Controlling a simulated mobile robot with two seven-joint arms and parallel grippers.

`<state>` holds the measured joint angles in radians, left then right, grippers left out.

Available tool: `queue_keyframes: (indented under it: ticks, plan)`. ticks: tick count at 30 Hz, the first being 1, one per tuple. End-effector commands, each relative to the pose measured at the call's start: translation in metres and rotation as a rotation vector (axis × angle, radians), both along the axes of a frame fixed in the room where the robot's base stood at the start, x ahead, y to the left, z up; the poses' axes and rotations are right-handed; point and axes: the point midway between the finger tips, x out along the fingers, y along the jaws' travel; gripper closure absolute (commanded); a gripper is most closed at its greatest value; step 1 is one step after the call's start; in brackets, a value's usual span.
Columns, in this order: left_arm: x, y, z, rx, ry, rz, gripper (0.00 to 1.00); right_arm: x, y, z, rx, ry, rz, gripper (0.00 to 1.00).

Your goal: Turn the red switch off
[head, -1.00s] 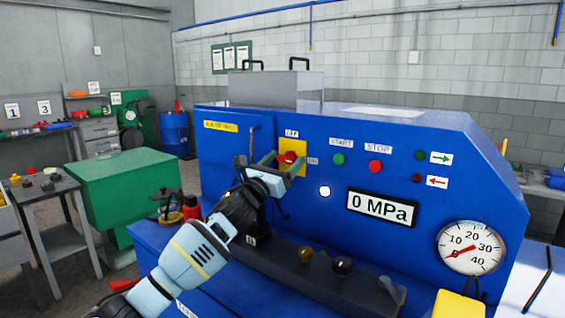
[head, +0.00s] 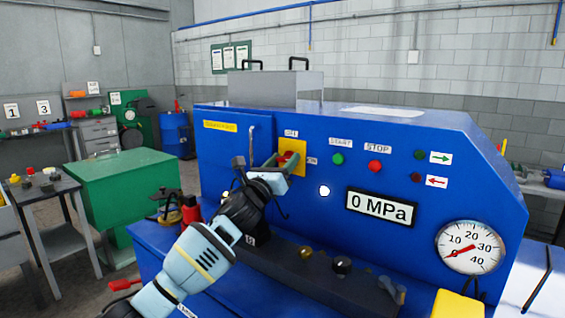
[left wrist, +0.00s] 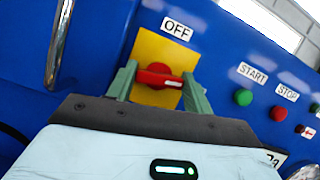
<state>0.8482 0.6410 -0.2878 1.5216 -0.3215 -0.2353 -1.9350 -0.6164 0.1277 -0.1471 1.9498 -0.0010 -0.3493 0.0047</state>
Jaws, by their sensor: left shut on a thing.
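The red switch (head: 287,157) is a rotary knob on a yellow plate (head: 299,146) on the blue machine's front. In the left wrist view the red switch (left wrist: 158,75) has its bar lying roughly across the plate, below the OFF label (left wrist: 177,28). My left gripper (head: 283,161) is at the knob, its green fingers on either side of it. In the left wrist view my left gripper (left wrist: 160,82) is shut on the bar's ends, and the hand hides the plate's lower part. My right gripper is not in view.
A green START button (head: 338,159) and a red STOP button (head: 375,166) sit right of the switch. A display (head: 382,207) reads 0 MPa. A bent metal handle (head: 253,140) is close left of my gripper. A dark ledge with knobs (head: 320,280) lies below.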

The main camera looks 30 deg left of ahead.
Motion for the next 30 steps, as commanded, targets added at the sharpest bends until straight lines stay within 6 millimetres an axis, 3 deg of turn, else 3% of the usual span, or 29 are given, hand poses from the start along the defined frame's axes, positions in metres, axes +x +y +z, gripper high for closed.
queue_keyframes:
  ticks: [30]
  plan:
    - [0.0000, -0.0032, 0.0013, -0.957, 0.076, -0.002, 0.72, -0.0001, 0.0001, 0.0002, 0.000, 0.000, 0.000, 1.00]
